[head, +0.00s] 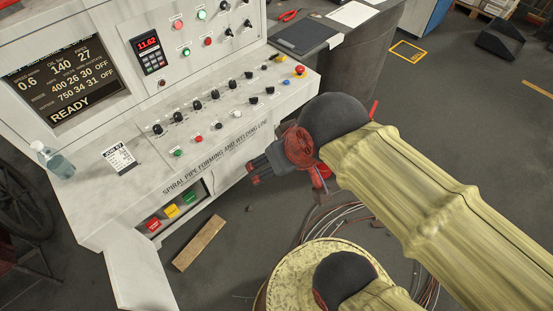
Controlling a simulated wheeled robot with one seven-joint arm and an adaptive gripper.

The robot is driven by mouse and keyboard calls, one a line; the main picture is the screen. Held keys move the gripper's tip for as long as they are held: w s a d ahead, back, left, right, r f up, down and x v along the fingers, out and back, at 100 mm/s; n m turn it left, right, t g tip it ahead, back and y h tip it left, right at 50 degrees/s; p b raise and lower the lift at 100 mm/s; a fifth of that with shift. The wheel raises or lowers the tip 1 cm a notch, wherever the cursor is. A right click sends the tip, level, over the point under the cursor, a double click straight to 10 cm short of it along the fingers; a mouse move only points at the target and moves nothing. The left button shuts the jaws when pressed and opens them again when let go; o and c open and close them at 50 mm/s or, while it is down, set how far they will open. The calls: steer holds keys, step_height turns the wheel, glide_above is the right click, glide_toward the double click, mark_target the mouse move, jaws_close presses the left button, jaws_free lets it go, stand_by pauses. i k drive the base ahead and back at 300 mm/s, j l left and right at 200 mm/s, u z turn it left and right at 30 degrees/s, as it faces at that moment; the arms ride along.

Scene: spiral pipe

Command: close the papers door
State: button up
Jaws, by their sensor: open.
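The papers door (140,277) is a white panel at the lower left of the console. It stands swung open, out from the left side of a low compartment (207,187). Red, yellow and green labelled items show inside the compartment. The panel's lower end is cut off by the picture's edge. My gripper (255,172), dark with red parts, is open and empty. It is in front of the console's right part, to the right of the compartment and well apart from the door.
The console's sloping panel (245,115) with knobs and buttons juts out above the compartment. A wooden plank (199,243) lies on the floor right of the door. Loose cables (345,218) lie farther right. A spray bottle (55,162) and a paper card (119,157) are on the console.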

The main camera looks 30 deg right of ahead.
mark_target(139, 281)
steer(key=j, duration=0.75)
steer(key=k+j, duration=0.15)
steer(key=j, duration=1.3)
steer(key=k+j, duration=0.15)
steer(key=j, duration=0.55)
